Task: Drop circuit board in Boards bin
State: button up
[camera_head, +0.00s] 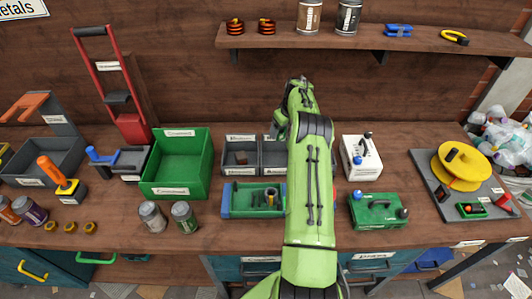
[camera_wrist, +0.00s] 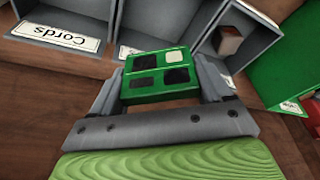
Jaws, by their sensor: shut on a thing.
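The circuit board (camera_wrist: 158,88) is a green block with several dark and light patches, seen in the wrist view. My gripper (camera_wrist: 160,76) is shut on it, one finger at each side. The board is above the grey divided bins. A middle grey bin (camera_wrist: 145,22) lies just beyond the board; its label is partly covered, so I cannot tell whether it is the Boards bin. In the head view my arm hides the gripper and board, and a grey bin (camera_head: 274,168) shows beside the arm.
A grey bin labelled Cords (camera_wrist: 88,18) is at left in the wrist view. A bin holding a brownish block (camera_wrist: 229,40) is at right, with a green bin (camera_head: 180,150) beyond it. A white box (camera_head: 366,170) stands right of my arm.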

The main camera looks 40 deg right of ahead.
notch_tip(320, 180, down, 6)
jog(key=b, duration=0.4)
jog(key=shift+f, duration=0.15)
jog(key=o, duration=1)
jog(key=p+v, duration=0.1)
jog(key=v, duration=1.5)
jog(key=shift+w, duration=0.1)
